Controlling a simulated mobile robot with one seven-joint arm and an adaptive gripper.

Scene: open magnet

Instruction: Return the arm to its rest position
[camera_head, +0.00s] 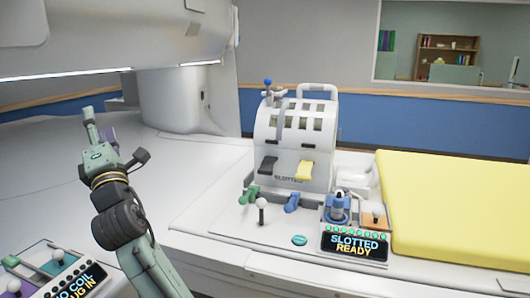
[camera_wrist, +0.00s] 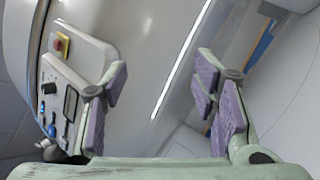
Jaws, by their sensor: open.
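My gripper (camera_head: 114,134) is raised at the left of the head view, above the white surface and in front of the large scanner body. In the wrist view my gripper (camera_wrist: 160,88) shows its fingers with purple pads spread wide apart. Nothing is between them. My green and dark arm rises from the bottom of the head view, bent upward at the wrist.
A slotted coil (camera_head: 292,140) stands on the table, with a display reading "SLOTTED READY" (camera_head: 355,245) beside it. A yellow pad (camera_head: 455,205) lies at right. Another panel (camera_head: 60,280) is at lower left. The scanner housing (camera_head: 185,100) overhangs behind my gripper.

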